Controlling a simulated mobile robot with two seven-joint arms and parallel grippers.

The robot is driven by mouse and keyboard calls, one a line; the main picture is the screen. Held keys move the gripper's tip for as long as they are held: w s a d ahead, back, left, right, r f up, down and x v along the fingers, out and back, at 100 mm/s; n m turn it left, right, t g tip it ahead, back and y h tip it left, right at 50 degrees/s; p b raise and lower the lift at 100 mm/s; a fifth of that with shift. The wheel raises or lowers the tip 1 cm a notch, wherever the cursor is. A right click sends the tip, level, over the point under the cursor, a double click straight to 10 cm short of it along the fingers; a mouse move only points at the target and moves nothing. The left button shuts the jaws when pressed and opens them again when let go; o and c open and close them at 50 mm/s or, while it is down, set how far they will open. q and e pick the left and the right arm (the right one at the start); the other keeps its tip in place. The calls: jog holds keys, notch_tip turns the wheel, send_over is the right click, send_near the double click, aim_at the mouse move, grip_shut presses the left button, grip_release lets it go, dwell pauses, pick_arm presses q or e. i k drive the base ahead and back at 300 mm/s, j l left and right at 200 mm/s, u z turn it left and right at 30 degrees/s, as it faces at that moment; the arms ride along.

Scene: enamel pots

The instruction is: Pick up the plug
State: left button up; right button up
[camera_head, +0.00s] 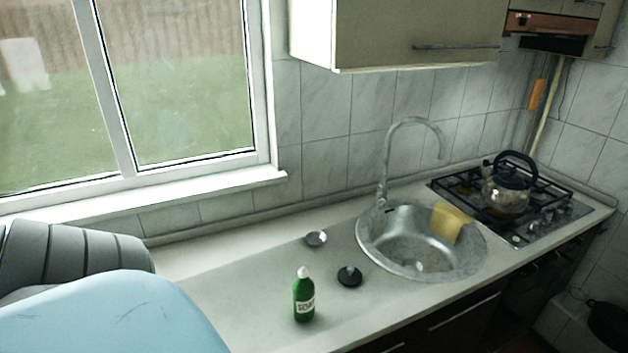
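A small round black piece with a raised middle (349,276) lies flat on the worktop, left of the sink; it looks like the plug. A small round metallic piece (315,238) lies behind it and to the left, near the back of the worktop; I cannot tell exactly what it is. The round steel sink (377,248) has its basin open, with a yellow cloth (447,222) over its right side. Neither of my grippers shows in this view.
A green soap bottle (304,297) with a white cap stands upright just left of the black piece. The tap (384,165) rises behind the sink. A kettle (506,191) stands on the hob (527,236). The worktop (232,290) left of the bottle is clear.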

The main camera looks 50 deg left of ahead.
aim_at(351, 276)
jog(key=u, duration=1.4)
jog(key=i+l+u, duration=0.1)
jog(key=l, duration=0.35)
jog(key=i+l+u, duration=0.15)
jog(key=i+l, duration=0.15)
jog(key=l, duration=0.15)
jog(key=i+l+u, duration=0.1)
jog(key=l, duration=0.4)
jog(key=i+l+u, duration=0.1)
jog(key=l, duration=0.4)
jog(key=i+l+u, duration=0.15)
jog(key=l, duration=0.35)
jog(key=i+l+u, duration=0.1)
jog(key=l, duration=0.4)
